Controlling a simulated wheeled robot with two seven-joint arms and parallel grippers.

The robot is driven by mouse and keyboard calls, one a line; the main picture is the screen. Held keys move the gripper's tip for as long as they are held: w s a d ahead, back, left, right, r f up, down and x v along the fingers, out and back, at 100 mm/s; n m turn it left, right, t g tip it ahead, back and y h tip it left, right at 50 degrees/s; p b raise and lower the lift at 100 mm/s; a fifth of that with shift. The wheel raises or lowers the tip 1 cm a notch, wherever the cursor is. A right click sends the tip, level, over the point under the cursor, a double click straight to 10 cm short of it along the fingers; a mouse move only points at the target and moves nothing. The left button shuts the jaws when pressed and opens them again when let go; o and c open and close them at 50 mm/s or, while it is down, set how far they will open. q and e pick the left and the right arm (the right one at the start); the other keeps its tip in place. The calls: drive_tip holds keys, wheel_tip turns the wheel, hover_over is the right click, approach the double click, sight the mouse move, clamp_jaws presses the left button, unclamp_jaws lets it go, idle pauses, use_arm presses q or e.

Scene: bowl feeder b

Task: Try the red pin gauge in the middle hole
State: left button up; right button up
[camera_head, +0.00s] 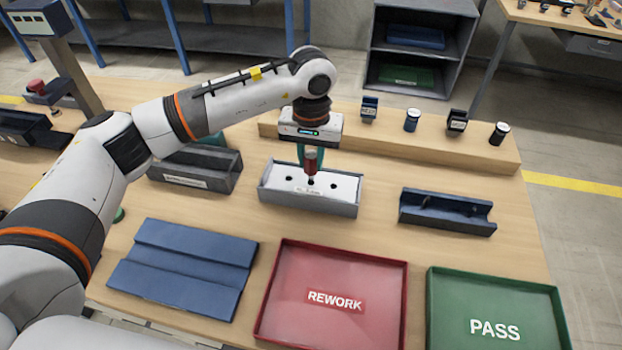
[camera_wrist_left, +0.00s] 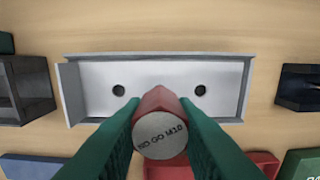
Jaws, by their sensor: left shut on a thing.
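My left gripper (camera_head: 311,153) is shut on the red pin gauge (camera_head: 310,161) and holds it upright over the white block (camera_head: 345,190) in its grey holder. In the left wrist view the green fingers (camera_wrist_left: 160,135) grip the gauge (camera_wrist_left: 160,128), whose end cap carries NO GO lettering. The left hole (camera_wrist_left: 118,90) and right hole (camera_wrist_left: 200,90) show open on either side. The gauge hides the middle hole in that view. In the head view the pin's lower end is at the middle hole; I cannot tell whether it is inside. My right gripper is out of view.
The red REWORK tray (camera_head: 335,275) and green PASS tray (camera_head: 487,295) lie in front. A blue grooved block (camera_head: 185,262) is at left front, a dark blue channel (camera_head: 446,212) at right. A wooden ledge (camera_head: 400,146) with several small items runs behind the holder.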

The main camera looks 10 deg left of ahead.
use_arm(q)
drive_tip(key=shift+r+p, duration=0.5)
drive_tip(key=shift+r, duration=1.15)
drive_tip(key=shift+f, duration=0.1)
wheel_tip(320, 180, down, 4)
drive_tip(key=b, duration=0.4)
drive_tip(key=shift+f, duration=0.1)
drive_tip(key=shift+b, duration=0.8)
drive_tip(key=shift+f+b, duration=0.4)
idle(0.5)
drive_tip(key=shift+r, duration=0.2)
idle(0.7)
